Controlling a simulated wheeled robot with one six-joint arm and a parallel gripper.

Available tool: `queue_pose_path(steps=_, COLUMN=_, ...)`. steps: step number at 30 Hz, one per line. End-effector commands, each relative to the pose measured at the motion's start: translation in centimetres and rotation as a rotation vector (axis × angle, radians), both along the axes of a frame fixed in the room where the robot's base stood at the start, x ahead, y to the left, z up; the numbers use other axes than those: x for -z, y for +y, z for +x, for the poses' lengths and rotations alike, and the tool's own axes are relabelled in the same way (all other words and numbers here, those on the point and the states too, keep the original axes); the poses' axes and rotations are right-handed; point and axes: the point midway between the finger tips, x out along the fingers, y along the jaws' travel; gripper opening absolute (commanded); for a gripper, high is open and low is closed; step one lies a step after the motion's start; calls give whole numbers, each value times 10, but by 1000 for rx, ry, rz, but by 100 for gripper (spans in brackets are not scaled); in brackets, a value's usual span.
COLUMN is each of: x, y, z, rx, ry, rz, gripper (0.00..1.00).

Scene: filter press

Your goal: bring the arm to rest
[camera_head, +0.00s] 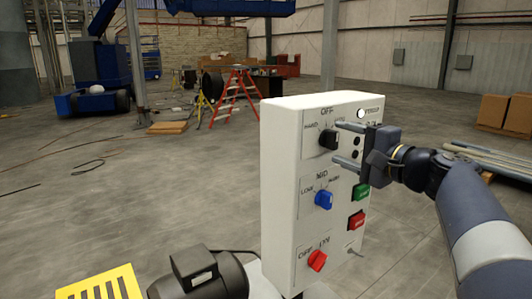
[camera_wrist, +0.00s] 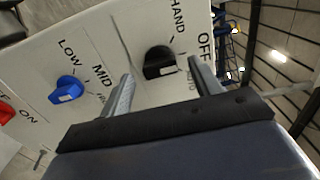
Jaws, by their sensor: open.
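My gripper (camera_head: 338,143) is open in front of a white control panel. Its two fingers reach toward the black selector knob (camera_head: 328,139), labelled HAND and OFF. In the wrist view the fingers of my gripper (camera_wrist: 160,72) show on either side of the black knob (camera_wrist: 159,62), with clear space between each finger and the knob. Nothing is held. How far the fingertips are from the panel face is hard to tell.
The panel (camera_head: 283,190) also bears a blue knob (camera_head: 323,200), a red knob (camera_head: 317,261), a green button (camera_head: 361,192) and a red button (camera_head: 356,219). A dark motor (camera_head: 208,277) and yellow grate (camera_head: 103,286) sit low left. Cardboard boxes (camera_head: 492,111) stand right.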

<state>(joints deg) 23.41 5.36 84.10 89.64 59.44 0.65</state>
Motion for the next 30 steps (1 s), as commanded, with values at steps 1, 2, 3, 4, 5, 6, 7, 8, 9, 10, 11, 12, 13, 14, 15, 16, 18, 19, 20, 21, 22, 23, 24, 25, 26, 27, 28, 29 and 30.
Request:
queue_pose_path(steps=1, x=-1, y=4, z=5, rx=-3, ry=2, rz=1, gripper=60)
queue_pose_path(steps=2, x=-1, y=6, z=8, rx=-3, ry=1, rz=1, gripper=60)
queue_pose_path(steps=3, x=-1, y=8, z=11, rx=-2, ry=0, rz=0, gripper=60)
queue_pose_path(steps=4, x=-1, y=9, z=12, rx=-1, ry=0, rz=0, gripper=60)
queue_pose_path(steps=5, x=-1, y=10, z=14, rx=-1, ry=0, rz=0, gripper=60)
queue_pose_path(steps=6, x=-1, y=12, z=16, rx=-1, ry=0, rz=0, gripper=60)
queue_pose_path(steps=7, x=0, y=12, z=16, rx=-1, ry=0, rz=0, gripper=60)
queue_pose_path(steps=8, x=0, y=13, z=17, rx=-1, ry=-1, rz=-1, gripper=60)
queue_pose_path(steps=9, x=0, y=12, z=16, rx=0, ry=-4, rz=-6, gripper=60)
queue_pose_path(steps=10, x=0, y=12, z=16, rx=0, ry=-5, rz=-7, gripper=60)
queue_pose_path(steps=11, x=0, y=12, z=16, rx=1, ry=-6, rz=-8, gripper=60)
queue_pose_path(steps=12, x=0, y=12, z=16, rx=1, ry=-6, rz=-9, gripper=60)
queue_pose_path(steps=13, x=0, y=12, z=16, rx=1, ry=-6, rz=-9, gripper=60)
queue_pose_path(steps=14, x=0, y=12, z=16, rx=1, ry=-6, rz=-9, gripper=60)
queue_pose_path(steps=15, x=0, y=12, z=16, rx=1, ry=-6, rz=-9, gripper=60)
queue_pose_path(steps=16, x=0, y=12, z=16, rx=1, ry=-6, rz=-9, gripper=60)
queue_pose_path(steps=18, x=0, y=12, z=16, rx=1, ry=-6, rz=-8, gripper=60)
queue_pose_path(steps=19, x=0, y=11, z=16, rx=1, ry=-7, rz=-8, gripper=60)
queue_pose_path(steps=20, x=0, y=11, z=15, rx=1, ry=-7, rz=-8, gripper=60)
queue_pose_path(steps=21, x=0, y=10, z=14, rx=2, ry=-6, rz=-6, gripper=60)
queue_pose_path(steps=22, x=0, y=8, z=12, rx=2, ry=-5, rz=-5, gripper=60)
queue_pose_path(steps=23, x=0, y=7, z=10, rx=3, ry=-4, rz=-3, gripper=60)
queue_pose_path(steps=24, x=0, y=4, z=7, rx=4, ry=-1, rz=0, gripper=60)
queue_pose_path(steps=25, x=1, y=2, z=4, rx=4, ry=-1, rz=1, gripper=60)
queue_pose_path(steps=26, x=1, y=-1, z=1, rx=4, ry=-1, rz=0, gripper=60)
queue_pose_path(steps=27, x=1, y=-4, z=-4, rx=5, ry=-1, rz=0, gripper=60)
queue_pose_path(steps=28, x=1, y=-7, z=-8, rx=5, ry=-3, rz=0, gripper=60)
queue_pose_path(steps=29, x=1, y=-11, z=-12, rx=6, ry=-3, rz=0, gripper=60)
queue_pose_path(steps=30, x=1, y=-14, z=-18, rx=6, ry=-3, rz=0, gripper=60)
